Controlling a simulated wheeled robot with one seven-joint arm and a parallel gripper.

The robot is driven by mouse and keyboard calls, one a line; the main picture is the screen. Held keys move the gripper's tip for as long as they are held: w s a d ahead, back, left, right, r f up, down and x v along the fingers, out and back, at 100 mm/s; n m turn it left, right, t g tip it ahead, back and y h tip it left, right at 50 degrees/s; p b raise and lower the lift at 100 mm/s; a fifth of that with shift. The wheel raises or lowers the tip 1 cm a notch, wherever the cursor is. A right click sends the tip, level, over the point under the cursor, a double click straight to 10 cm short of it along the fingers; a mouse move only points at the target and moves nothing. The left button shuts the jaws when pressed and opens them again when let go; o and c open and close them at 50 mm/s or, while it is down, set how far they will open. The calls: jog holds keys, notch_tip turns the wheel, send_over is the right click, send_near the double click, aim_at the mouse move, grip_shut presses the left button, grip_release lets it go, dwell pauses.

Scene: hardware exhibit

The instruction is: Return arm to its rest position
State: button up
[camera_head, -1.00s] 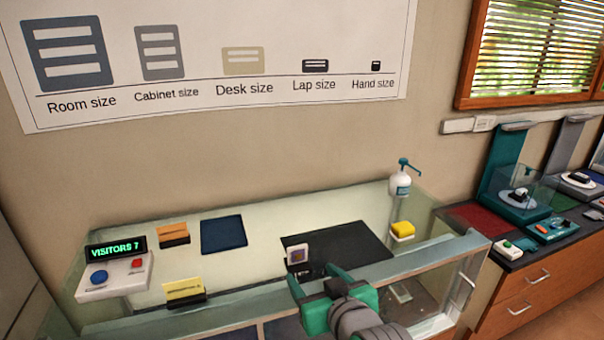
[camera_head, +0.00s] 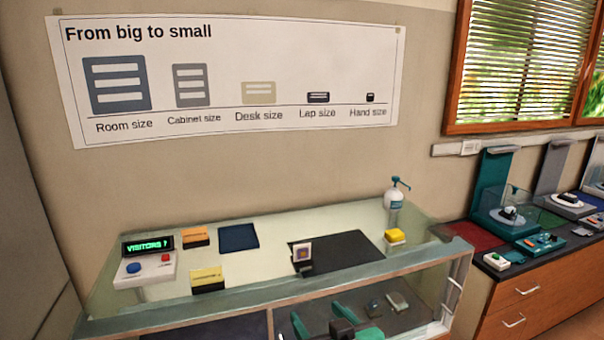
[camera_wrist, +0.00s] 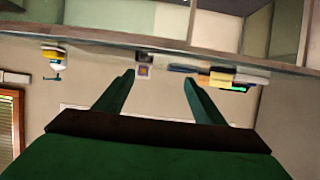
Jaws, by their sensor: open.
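My gripper (camera_head: 338,326) shows at the bottom edge of the head view, in front of the glass display case (camera_head: 160,325) and below its top edge. Its green fingers are open with nothing between them. The wrist view also shows the two open fingers (camera_wrist: 160,80), apart and empty. The wrist picture appears upside down, with the case edge across its upper part. A small framed chip card (camera_head: 302,254) stands on the black mat (camera_head: 345,249) on the case top, apart from my gripper. Most of my arm is out of view.
On the case top are a visitor counter (camera_head: 148,262), an orange block (camera_head: 195,236), a yellow card (camera_head: 207,279), a dark blue pad (camera_head: 238,237), a yellow-topped box (camera_head: 395,238) and a pump bottle (camera_head: 395,207). A counter with drawers (camera_head: 525,300) stands at the right.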

jog(key=s+a+f+m+h, duration=0.1)
jog(key=s+f+m, duration=0.15)
jog(key=f, duration=0.55)
jog(key=s+f+m+t+h, duration=0.1)
jog(key=s+f, duration=0.3)
jog(key=f, duration=0.3)
jog(key=s+a+f+m+h, duration=0.1)
jog(key=s+f, duration=0.3)
jog(key=f, duration=0.4)
jog(key=s+a+f+n+t+h, duration=0.1)
jog(key=s+f, duration=0.2)
jog(key=s, duration=2.3)
jog(key=shift+s+a, duration=0.2)
jog(key=shift+s, duration=0.1)
